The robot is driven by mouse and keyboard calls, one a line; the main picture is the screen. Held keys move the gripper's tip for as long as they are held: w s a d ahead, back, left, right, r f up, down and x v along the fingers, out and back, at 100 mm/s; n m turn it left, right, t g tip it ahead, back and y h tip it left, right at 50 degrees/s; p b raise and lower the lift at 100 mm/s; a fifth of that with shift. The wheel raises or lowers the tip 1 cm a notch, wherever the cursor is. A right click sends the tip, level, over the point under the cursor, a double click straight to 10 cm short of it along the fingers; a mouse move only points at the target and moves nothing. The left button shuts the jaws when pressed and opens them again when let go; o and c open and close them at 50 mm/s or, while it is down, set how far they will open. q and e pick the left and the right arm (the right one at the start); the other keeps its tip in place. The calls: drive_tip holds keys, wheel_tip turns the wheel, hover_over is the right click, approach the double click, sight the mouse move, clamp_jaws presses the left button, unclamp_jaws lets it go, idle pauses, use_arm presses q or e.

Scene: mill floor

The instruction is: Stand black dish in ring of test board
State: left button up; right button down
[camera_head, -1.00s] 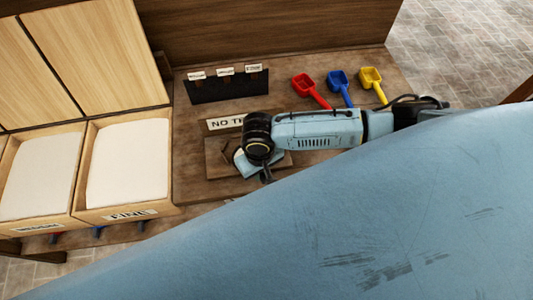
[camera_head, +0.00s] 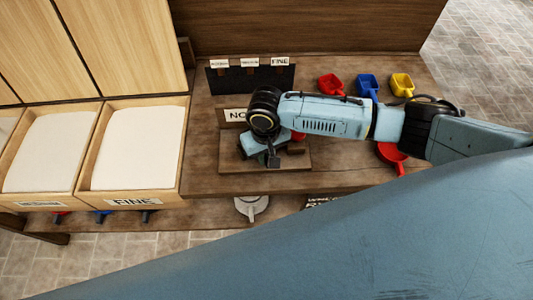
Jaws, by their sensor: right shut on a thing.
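The test board (camera_head: 232,161) is a brown wooden plate on the bench, below a sign starting "NO". My right gripper (camera_head: 272,160) is over the middle of the board, pointing down, with its wrist above it. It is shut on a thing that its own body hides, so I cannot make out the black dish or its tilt. The ring is also hidden behind the gripper, so I cannot tell whether they touch. A small dark red piece shows just right of the gripper. My left gripper is not in view.
A black rack (camera_head: 250,79) with labels stands behind the board. Red (camera_head: 331,84), blue (camera_head: 367,85) and yellow (camera_head: 402,84) scoops lie at the back right. A red round thing (camera_head: 390,154) is partly behind my arm. Filled bins (camera_head: 187,150) stand left. My pale blue arm covers the lower right.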

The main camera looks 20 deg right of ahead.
idle(0.4)
drive_tip(key=c, duration=1.3)
unclamp_jaws()
drive_tip(key=shift+c, duration=0.2)
wheel_tip(320, 180, up, 13)
drive_tip(key=p, duration=0.1)
drive_tip(key=shift+r+p, duration=0.2)
drive_tip(key=shift+p, duration=0.2)
drive_tip(key=shift+a, duration=0.1)
